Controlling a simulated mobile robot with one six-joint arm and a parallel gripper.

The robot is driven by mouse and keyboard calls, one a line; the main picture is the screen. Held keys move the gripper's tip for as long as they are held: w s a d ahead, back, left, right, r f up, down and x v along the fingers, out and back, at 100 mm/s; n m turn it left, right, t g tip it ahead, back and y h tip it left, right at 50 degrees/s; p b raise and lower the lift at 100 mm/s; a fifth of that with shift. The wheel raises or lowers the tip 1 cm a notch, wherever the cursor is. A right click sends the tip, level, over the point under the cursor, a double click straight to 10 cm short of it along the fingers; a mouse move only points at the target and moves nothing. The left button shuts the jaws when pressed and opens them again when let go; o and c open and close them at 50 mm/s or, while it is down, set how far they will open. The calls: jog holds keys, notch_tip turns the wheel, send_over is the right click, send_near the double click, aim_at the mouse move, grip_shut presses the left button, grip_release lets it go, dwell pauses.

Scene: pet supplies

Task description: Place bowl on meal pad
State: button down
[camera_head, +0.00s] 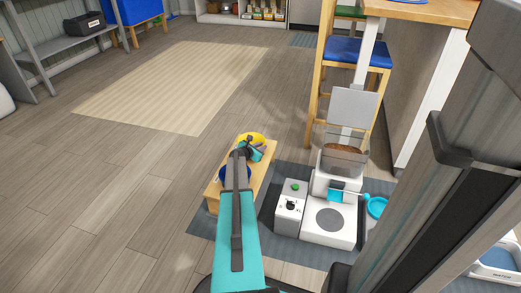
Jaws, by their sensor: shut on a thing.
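My gripper (257,151) is at the wooden stand (262,170), shut on the rim of a yellow bowl (250,137) at the stand's far end. The jaws are small and partly hidden by my arm. A dark blue bowl (244,172) is at the near end of the stand, mostly covered by my arm. A blue-grey mat (268,212) lies on the floor to the right. A white feeder (325,185) stands on it with a round grey pad (329,219) on its low front base. I cannot tell which of these is the meal pad.
A grey control box with a green knob (289,212) stands left of the feeder's base. A turquoise scoop (345,195) and a turquoise dish (376,207) are on its right. A wooden stool (350,55) stands behind. A beige rug (175,85) and open floor lie left.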

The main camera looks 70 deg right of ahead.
jog(key=c, duration=1.6)
grip_release()
jog(key=shift+p+v, duration=1.75)
jog(key=shift+v, duration=4.3)
jog(key=shift+w, duration=0.1)
